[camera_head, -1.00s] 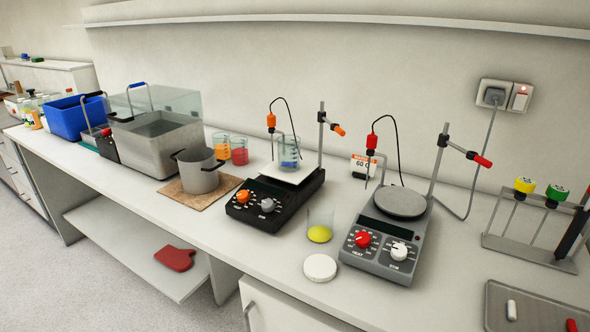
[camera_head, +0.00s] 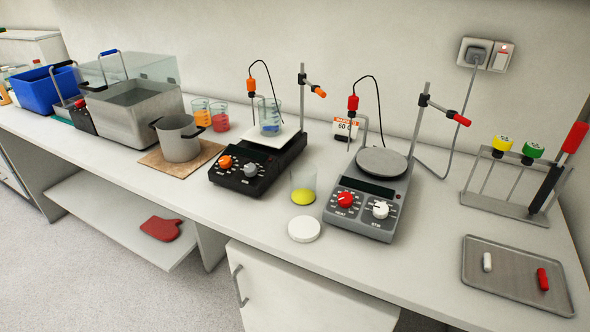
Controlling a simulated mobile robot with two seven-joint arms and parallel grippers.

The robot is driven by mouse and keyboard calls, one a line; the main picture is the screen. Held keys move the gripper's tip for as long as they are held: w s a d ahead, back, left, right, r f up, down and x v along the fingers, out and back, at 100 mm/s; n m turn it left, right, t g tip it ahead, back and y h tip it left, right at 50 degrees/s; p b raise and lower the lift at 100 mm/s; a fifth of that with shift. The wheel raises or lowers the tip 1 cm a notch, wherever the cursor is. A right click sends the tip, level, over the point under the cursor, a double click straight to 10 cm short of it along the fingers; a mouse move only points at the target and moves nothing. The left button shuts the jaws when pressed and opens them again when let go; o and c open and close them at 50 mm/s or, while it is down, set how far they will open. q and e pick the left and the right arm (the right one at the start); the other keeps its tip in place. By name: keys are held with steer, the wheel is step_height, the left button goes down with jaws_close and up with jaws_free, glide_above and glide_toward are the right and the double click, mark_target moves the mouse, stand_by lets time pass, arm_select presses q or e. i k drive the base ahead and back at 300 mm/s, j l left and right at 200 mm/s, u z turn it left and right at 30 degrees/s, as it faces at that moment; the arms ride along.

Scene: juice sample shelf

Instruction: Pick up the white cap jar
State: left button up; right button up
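A flat round white cap or dish (camera_head: 304,229) is on the bench near its front edge, left of the grey hotplate. I cannot tell whether it belongs to a jar. Just behind it stands a clear glass vessel (camera_head: 303,184) with yellow contents at its bottom and no white cap visible. No jar with a white cap can be clearly made out. At the far left edge, small bottles (camera_head: 7,82) are partly cut off. Neither of my grippers is in view.
The grey hotplate (camera_head: 363,209) and black hotplate (camera_head: 245,180) stand with rods and hanging probes. A pot (camera_head: 180,144), metal bath (camera_head: 137,124) and blue bin (camera_head: 39,93) are left. A rack (camera_head: 506,207) and metal tray (camera_head: 505,285) are right. Bench front centre-right is clear.

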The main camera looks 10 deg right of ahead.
mark_target(304, 175)
steer(key=z, duration=0.45)
steer(key=i+j+z, duration=0.15)
steer(key=j+z, duration=0.65)
steer(key=z, duration=0.2)
steer(key=j+z, duration=0.35)
steer(key=j, duration=0.75)
